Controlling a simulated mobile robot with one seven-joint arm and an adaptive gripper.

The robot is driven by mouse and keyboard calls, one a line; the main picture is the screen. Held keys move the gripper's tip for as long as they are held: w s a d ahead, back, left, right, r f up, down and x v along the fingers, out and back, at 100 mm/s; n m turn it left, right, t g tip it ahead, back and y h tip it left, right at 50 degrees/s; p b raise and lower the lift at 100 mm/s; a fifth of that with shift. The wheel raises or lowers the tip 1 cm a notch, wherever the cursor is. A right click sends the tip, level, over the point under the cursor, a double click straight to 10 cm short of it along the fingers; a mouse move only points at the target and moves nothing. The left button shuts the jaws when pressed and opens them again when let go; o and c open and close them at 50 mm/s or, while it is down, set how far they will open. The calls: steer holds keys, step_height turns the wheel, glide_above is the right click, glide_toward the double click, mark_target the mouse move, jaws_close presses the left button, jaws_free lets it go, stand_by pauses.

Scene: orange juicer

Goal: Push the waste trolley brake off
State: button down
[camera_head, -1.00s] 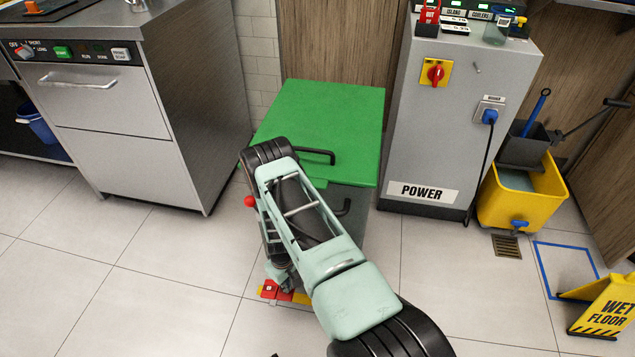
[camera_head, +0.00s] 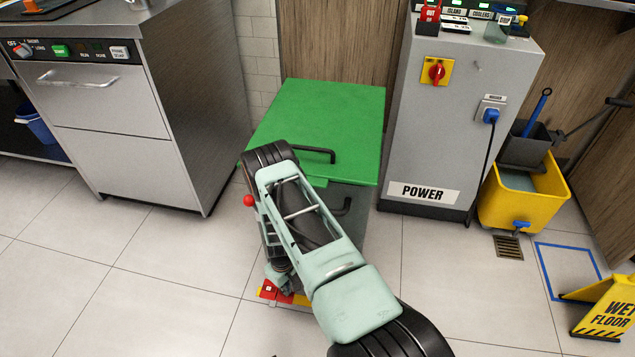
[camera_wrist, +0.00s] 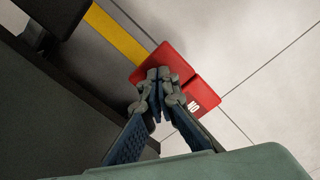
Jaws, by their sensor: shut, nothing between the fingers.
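The waste trolley has a green lid (camera_head: 325,125) and dark grey body, and stands between the steel dishwasher and the grey power cabinet. At its foot, the red brake pedal (camera_head: 268,292) shows beside a yellow strip. In the wrist view the red pedal (camera_wrist: 203,98) has two parts, one with a white label. My gripper (camera_wrist: 159,74) is shut and empty, its tips over the red pedal; I cannot tell whether they touch it. In the head view my gripper (camera_head: 280,285) is partly hidden by my arm, which also covers part of the trolley.
The dishwasher (camera_head: 105,100) stands left and the power cabinet (camera_head: 455,130) right. A yellow mop bucket (camera_head: 520,200) and wet floor sign (camera_head: 607,308) are farther right. Two black handles (camera_head: 316,154) stick out from the trolley front. The tiled floor at front left is clear.

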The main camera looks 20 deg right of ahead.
steer(key=shift+r, duration=0.1)
steer(key=shift+r+p, duration=2.3)
steer(key=shift+r, duration=1.1)
